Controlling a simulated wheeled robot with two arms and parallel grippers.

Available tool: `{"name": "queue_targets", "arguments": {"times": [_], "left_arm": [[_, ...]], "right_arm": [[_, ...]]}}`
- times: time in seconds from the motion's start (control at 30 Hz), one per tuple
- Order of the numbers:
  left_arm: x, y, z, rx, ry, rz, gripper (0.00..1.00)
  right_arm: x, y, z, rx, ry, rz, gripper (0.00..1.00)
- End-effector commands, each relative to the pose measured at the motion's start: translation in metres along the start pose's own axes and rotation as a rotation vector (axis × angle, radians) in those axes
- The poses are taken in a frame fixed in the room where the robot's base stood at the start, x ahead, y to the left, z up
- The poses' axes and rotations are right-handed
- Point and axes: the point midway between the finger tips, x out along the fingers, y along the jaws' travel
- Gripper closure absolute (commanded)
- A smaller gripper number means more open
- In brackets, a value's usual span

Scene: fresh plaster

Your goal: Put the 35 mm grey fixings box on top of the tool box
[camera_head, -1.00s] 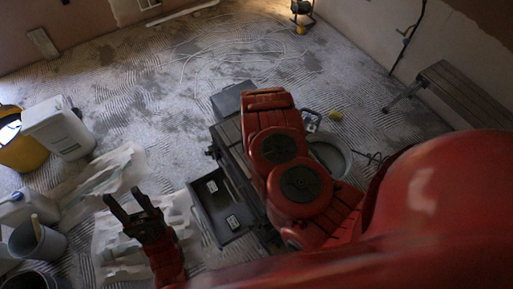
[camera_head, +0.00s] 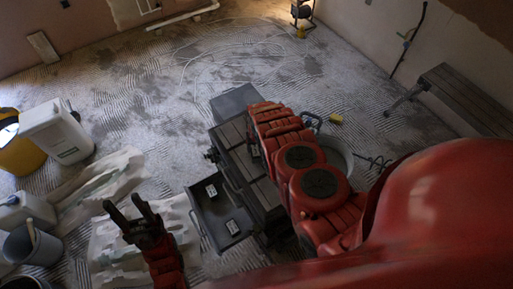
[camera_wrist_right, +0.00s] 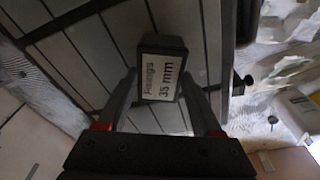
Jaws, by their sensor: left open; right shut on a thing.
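The grey fixings box (camera_wrist_right: 162,68), labelled 35 mm, is dark with a pale label. My right gripper (camera_wrist_right: 160,88) is shut on it, with a finger on each side. Behind it in the right wrist view is the ribbed dark top of the tool box (camera_wrist_right: 105,50); I cannot tell the gap between them. In the head view the tool box (camera_head: 238,140) stands mid-floor, partly hidden by my right arm, which also hides the held box. My left gripper (camera_head: 123,205) is open and empty, left of the tool box.
A drawer (camera_head: 215,212) stands open on the tool box's left side, with small labelled boxes inside. A dark grey panel or box (camera_head: 235,102) is behind it. A bucket (camera_head: 32,245), white canisters (camera_head: 58,138) and crumpled sheeting (camera_head: 105,190) lie left. A bench (camera_head: 465,95) stands right.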

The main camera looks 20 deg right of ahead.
Motion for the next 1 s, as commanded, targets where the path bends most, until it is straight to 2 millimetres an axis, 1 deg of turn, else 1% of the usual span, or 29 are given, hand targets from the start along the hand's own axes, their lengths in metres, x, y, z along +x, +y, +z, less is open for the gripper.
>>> {"name": "queue_targets", "arguments": {"times": [0.2, 0.47, 0.6, 0.63, 0.77, 0.8, 1.0], "left_arm": [[0.0019, -0.0001, -0.0003, 0.0, 0.0, 0.0, 0.5], [0.0018, -0.0001, -0.0003, 0.0, 0.0, 0.0, 0.5], [-0.0022, 0.0001, 0.0004, 0.0, 0.0, 0.0, 0.5], [-0.0007, 0.0, 0.0001, 0.0, 0.0, 0.0, 0.5], [-0.0003, 0.0, 0.0, 0.0, 0.0, 0.0, 0.5], [-0.0003, 0.0, 0.0, 0.0, 0.0, 0.0, 0.5], [-0.0003, 0.0, 0.0, 0.0, 0.0, 0.0, 0.5]], "right_arm": [[0.0082, -0.0015, 0.0019, -0.001, 0.001, -0.002, 1.0], [0.0083, -0.0018, 0.0014, -0.001, 0.002, -0.003, 1.0], [0.0125, -0.0017, 0.0021, -0.001, 0.002, -0.003, 1.0], [0.0109, -0.0017, 0.0019, -0.001, 0.002, -0.003, 0.28], [0.0106, -0.0017, 0.0019, -0.001, 0.001, -0.003, 0.04], [0.0106, -0.0016, 0.002, -0.001, 0.001, -0.002, 0.03], [0.0106, -0.0016, 0.0021, -0.001, 0.001, -0.002, 0.03]]}}
